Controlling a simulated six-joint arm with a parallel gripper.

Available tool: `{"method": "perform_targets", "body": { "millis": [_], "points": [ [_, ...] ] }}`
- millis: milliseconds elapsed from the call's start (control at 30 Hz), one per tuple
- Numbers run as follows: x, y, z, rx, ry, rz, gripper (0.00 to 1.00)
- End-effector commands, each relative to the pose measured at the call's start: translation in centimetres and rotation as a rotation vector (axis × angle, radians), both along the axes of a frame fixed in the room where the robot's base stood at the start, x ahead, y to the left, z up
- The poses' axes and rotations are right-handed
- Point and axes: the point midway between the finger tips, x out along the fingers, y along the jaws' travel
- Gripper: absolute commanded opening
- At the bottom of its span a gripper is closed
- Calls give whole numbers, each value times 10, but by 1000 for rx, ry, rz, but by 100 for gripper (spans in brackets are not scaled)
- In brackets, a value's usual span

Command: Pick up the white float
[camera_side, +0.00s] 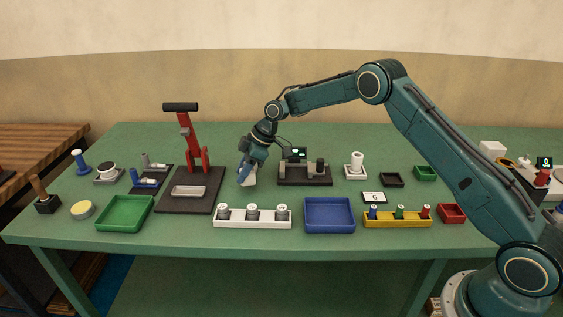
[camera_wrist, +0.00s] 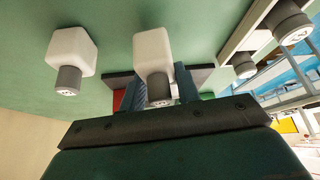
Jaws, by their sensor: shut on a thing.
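The white float (camera_wrist: 152,48) is a white block with a grey cylindrical end. It sits between the blue fingers of my gripper (camera_wrist: 158,90) in the wrist view. In the side view my gripper (camera_side: 246,174) points down over the table, shut on the float (camera_side: 252,178), which is partly hidden by the fingers. I cannot tell whether the float touches the table. A second white block with a grey end (camera_wrist: 71,52) is on the green surface to the left in the wrist view, apart from the gripper; I cannot make it out in the side view.
A dark base with a red press (camera_side: 192,160) stands left of my gripper. A dark fixture with a small display (camera_side: 304,176) is to the right. In front are a white rack (camera_side: 252,222) with grey cylinders and a blue tray (camera_side: 329,229). A green tray (camera_side: 124,226) lies front left.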

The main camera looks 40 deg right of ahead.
Motion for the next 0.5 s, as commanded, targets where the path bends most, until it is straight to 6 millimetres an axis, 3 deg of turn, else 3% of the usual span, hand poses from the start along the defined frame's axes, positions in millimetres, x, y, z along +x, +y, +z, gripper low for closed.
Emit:
{"method": "perform_targets", "body": {
  "millis": [267, 500],
  "points": [
    [1, -1, 52, -1, -7, 0, 10],
    [1, -1, 110, -1, -8, 0, 10]
  ]
}}
